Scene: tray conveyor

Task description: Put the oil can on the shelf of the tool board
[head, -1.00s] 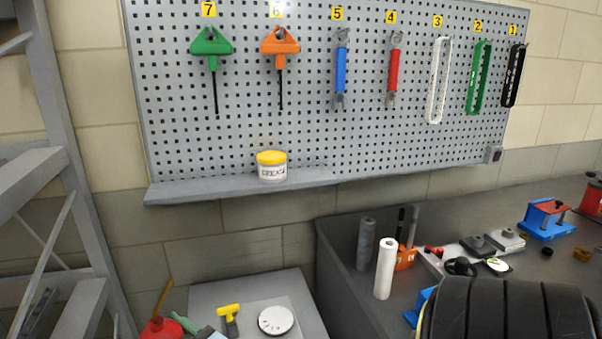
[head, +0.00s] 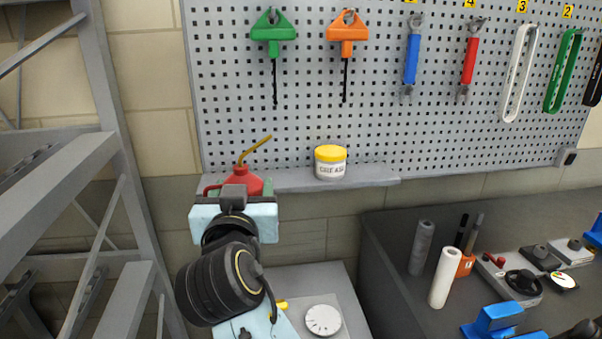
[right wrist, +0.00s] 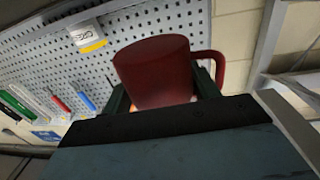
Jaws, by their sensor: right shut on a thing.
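The red oil can (head: 247,184) with its long brass spout is held up in front of the left end of the tool board's shelf (head: 290,181). My right gripper (head: 240,190) is shut on it, and the gripper and wrist hide the can's lower part. In the right wrist view the red can (right wrist: 155,72) sits between the fingers, with its handle at the right. The can looks upright in the head view. I cannot tell whether it touches the shelf. My left gripper is not in view.
A yellow-lidded grease tub (head: 330,163) stands on the shelf to the right of the can. Tools hang on the pegboard (head: 380,110) above. A grey rack (head: 110,130) stands at the left. A dark workbench (head: 395,250) with a white roll (head: 441,278) is at lower right.

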